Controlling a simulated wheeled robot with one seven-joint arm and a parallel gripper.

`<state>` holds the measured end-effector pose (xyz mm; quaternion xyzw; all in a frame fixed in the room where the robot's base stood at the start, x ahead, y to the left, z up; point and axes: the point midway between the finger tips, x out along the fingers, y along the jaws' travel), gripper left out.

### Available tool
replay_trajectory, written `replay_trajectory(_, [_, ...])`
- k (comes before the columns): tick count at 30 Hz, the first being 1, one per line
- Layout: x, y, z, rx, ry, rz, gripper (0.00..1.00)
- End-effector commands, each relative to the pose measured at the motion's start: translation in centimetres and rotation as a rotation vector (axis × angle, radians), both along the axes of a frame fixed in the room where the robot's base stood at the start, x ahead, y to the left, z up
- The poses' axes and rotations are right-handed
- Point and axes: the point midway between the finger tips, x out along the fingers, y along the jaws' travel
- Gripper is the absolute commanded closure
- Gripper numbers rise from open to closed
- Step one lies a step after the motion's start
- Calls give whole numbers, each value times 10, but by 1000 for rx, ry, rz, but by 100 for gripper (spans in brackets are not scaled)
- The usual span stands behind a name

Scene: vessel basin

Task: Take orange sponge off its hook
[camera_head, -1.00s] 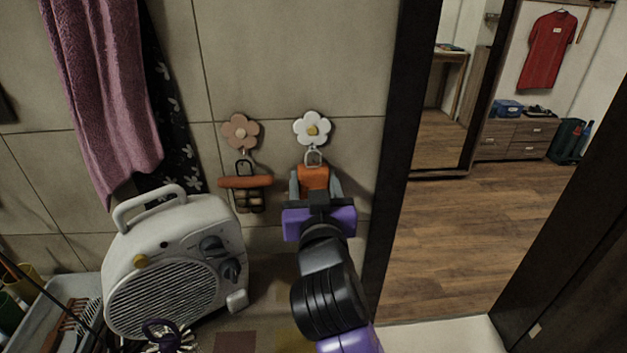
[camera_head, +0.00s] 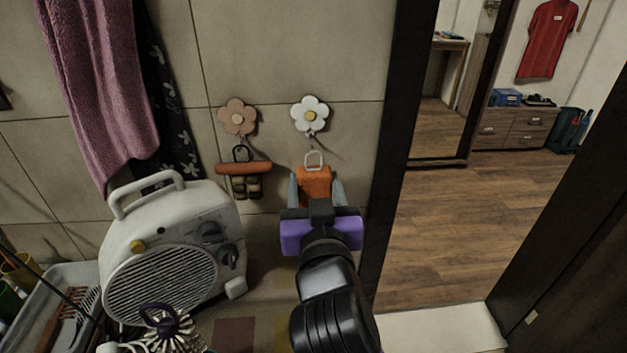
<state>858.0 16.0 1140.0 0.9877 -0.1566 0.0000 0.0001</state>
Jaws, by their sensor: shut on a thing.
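The orange sponge (camera_head: 314,182) has a pale metal loop at its top and is held between the grey fingers of my gripper (camera_head: 315,190). My gripper is shut on it, and its purple and black body hides the sponge's lower part. The white flower hook (camera_head: 310,114) with a yellow centre is on the tiled wall just above. The loop shows below the hook's small metal tip with a visible gap, and looks clear of it.
A pink flower hook (camera_head: 238,117) at left carries an orange-handled item (camera_head: 244,172). A white heater (camera_head: 170,250) stands below left, near a purple towel (camera_head: 98,80). A dark door frame (camera_head: 392,150) rises close on the right. Open floor lies beyond.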

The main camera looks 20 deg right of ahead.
Motion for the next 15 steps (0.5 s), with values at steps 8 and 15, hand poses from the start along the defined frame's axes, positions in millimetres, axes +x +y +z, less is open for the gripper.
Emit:
replay_trajectory(8, [-15,6,0,0,0,2,86])
replay_trajectory(15, [-24,8,0,-1,0,1,86])
